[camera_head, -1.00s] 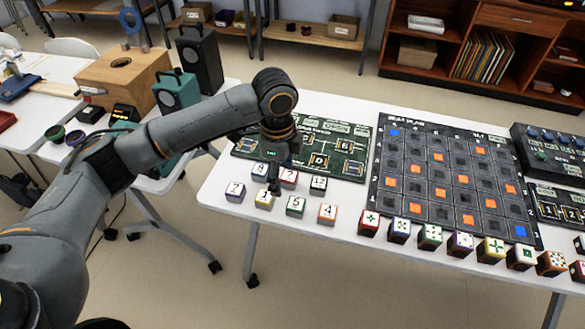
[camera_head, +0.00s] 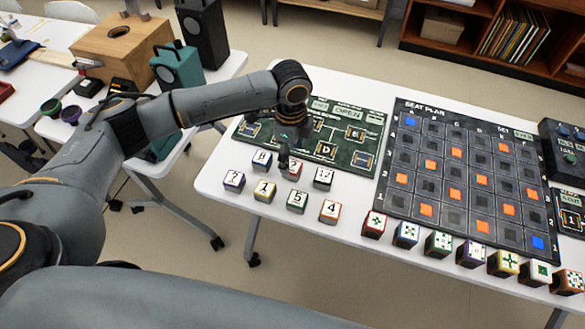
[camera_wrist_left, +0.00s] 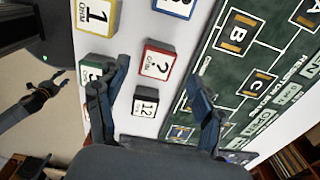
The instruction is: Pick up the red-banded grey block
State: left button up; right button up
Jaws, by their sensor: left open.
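The red-banded block (camera_head: 295,170), dark-sided with a white "?" top, stands in the back row of small blocks on the white table. It also shows in the left wrist view (camera_wrist_left: 157,60). My left gripper (camera_head: 284,165) points down just above and beside this block in the head view and partly hides it. In the left wrist view my left gripper (camera_wrist_left: 158,72) is open, its two fingers apart, with the red-banded block seen between the tips and nothing held. A dark gripper (camera_wrist_left: 58,82) at the left of the wrist view seems to be my right one; its fingers are unclear.
Close neighbours are a black-banded "12" block (camera_head: 323,178), a yellow block (camera_head: 264,190) and a green block (camera_head: 297,200). A green board (camera_head: 345,115) lies behind. The seat plan board (camera_head: 455,205) and a row of blocks fill the right side.

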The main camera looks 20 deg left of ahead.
aim_at(292, 166)
pick_arm(q)
jog(key=shift+f, duration=0.3)
jog(key=f, duration=0.4)
jog(key=shift+s+d+f, duration=0.15)
jog(key=shift+s+d, duration=0.05)
jog(key=shift+f+p, duration=0.2)
jog(key=shift+p, duration=0.1)
pick_arm(e)
jog(key=shift+w+a+r, duration=0.15)
jog(key=shift+w+r, duration=0.05)
jog(key=shift+w, duration=0.25)
jog(key=shift+w+a+r, duration=0.1)
jog(key=shift+w+r, duration=0.05)
jog(key=shift+w, duration=0.3)
pick_arm(q)
jog(key=shift+c, duration=1.1)
jog(key=c, duration=1.1)
pick_arm(e)
jog(key=shift+s, duration=0.2)
